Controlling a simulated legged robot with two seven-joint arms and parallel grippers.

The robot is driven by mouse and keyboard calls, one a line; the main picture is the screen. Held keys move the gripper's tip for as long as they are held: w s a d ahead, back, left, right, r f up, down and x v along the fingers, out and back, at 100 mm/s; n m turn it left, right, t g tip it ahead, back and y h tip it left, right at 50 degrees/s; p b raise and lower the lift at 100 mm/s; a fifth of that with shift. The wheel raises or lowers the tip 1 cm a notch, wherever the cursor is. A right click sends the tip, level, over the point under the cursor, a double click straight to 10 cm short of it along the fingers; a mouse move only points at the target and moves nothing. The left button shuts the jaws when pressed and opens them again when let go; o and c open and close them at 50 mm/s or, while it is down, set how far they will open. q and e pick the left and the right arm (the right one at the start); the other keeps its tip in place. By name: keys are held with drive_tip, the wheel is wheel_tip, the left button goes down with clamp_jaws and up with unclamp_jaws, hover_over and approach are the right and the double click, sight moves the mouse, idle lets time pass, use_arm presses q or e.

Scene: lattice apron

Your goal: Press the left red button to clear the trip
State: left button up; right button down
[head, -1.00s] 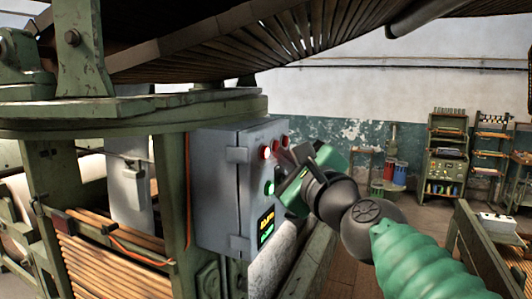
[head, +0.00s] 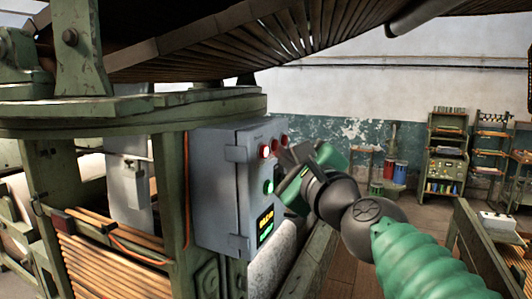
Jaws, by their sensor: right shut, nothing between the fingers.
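The left red button (head: 264,151) is on the front face of a grey control box (head: 223,190) and looks lit, pale in the middle. Two more red buttons, the middle one (head: 275,146) and the right one (head: 285,140), sit beside it. My right gripper (head: 284,157) is shut and empty, its tips close to the panel, just right of and below the left red button. I cannot tell whether they touch the panel. My left gripper is not in view.
A green button (head: 268,187) and a small lit display (head: 265,225) are lower on the same face. A slatted green machine (head: 120,125) surrounds the box at left and overhead. A shelf rack (head: 446,155) stands far right, with open floor before it.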

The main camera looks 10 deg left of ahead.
idle(0.7)
drive_tip(key=shift+a+p, duration=0.3)
drive_tip(key=shift+a, duration=0.1)
drive_tip(key=shift+w+a+r+p, duration=0.15)
drive_tip(key=shift+a+p, duration=0.15)
drive_tip(key=shift+a, duration=0.2)
idle(0.7)
drive_tip(key=shift+d, duration=0.1)
drive_tip(key=shift+s+d+b, duration=0.25)
drive_tip(key=shift+d+b, duration=0.2)
drive_tip(key=shift+d, duration=0.2)
